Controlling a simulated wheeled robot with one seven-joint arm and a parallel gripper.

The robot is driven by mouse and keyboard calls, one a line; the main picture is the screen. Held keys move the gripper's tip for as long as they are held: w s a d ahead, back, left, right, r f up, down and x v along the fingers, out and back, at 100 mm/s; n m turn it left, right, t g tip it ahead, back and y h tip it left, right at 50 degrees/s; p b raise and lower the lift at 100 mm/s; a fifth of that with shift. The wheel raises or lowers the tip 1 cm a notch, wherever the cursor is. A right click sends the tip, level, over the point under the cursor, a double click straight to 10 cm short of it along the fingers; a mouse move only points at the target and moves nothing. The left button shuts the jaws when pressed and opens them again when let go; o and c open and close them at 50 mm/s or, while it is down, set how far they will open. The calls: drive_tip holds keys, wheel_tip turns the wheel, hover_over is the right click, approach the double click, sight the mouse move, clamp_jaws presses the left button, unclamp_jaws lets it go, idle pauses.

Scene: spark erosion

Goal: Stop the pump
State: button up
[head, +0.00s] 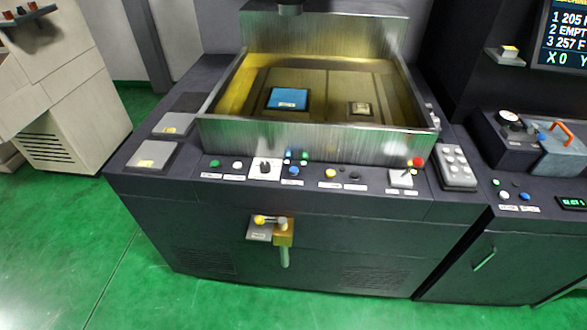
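The machine's control strip runs along the front below the metal tank (310,140). From left to right it has a green button (214,163), a white button (237,165), a black rotary knob on a white plate (265,168), a blue button (294,171), a yellow button (330,173), small dark buttons (354,175) and a red-topped switch (418,162). Small lamps, some lit green and blue, sit above the blue button. The labels are too small to read, so I cannot tell which control is the pump's. My gripper is not in view.
A yellow-handled valve (270,222) with a spout sticks out from the cabinet front. A grey keypad (457,167) stands right of the strip. Another console with a gauge (508,118) is further right. Green floor (80,250) is open in front and left.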

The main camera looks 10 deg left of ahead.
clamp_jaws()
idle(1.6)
